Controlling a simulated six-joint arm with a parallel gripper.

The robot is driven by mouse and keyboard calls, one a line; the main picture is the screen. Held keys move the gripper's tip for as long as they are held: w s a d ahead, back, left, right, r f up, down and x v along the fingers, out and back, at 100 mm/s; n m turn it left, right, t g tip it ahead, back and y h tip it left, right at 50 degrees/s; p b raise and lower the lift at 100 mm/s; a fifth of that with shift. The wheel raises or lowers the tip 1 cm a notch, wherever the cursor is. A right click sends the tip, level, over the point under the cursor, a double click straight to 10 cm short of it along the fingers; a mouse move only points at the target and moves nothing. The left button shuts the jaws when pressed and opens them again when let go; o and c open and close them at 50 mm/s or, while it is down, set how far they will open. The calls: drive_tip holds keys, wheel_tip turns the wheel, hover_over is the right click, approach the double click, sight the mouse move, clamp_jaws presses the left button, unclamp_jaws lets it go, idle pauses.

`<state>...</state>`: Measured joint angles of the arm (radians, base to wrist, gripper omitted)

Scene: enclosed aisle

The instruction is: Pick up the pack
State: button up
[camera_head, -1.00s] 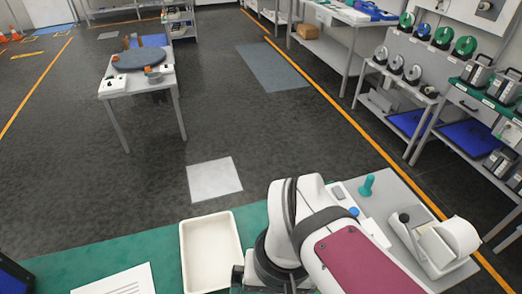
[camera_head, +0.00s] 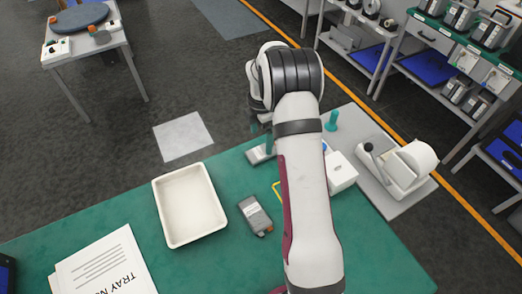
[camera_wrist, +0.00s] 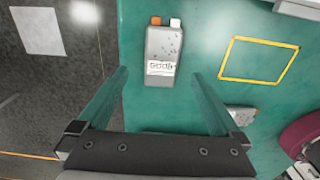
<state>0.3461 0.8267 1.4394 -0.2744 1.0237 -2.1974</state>
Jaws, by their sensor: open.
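A grey pack (camera_wrist: 163,50) with a white printed label and orange and white ends lies flat on the green table in the wrist view. My gripper (camera_wrist: 160,74) is open and empty above the table, with its teal fingers to either side of the pack's near end in the picture. In the head view my gripper (camera_head: 262,135) hangs over the far table edge, above a grey item (camera_head: 260,153) that appears to be this pack, partly hidden by the arm. A second grey pack (camera_head: 255,215) with an orange end lies beside the tray.
An empty white tray (camera_head: 190,204) stands left of the packs. A yellow outline (camera_wrist: 222,60) marks the table. A white box (camera_head: 341,172) and a tape dispenser (camera_head: 398,168) stand at right. Printed sheets (camera_head: 105,266) lie at front left.

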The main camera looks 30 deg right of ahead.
sight(262, 151)
wheel_tip(262, 151, down, 6)
drive_tip(key=shift+s+d+r, duration=0.1)
drive_tip(key=shift+s+r, duration=0.05)
drive_tip(key=c, duration=1.5)
drive_tip(key=shift+r, duration=0.15)
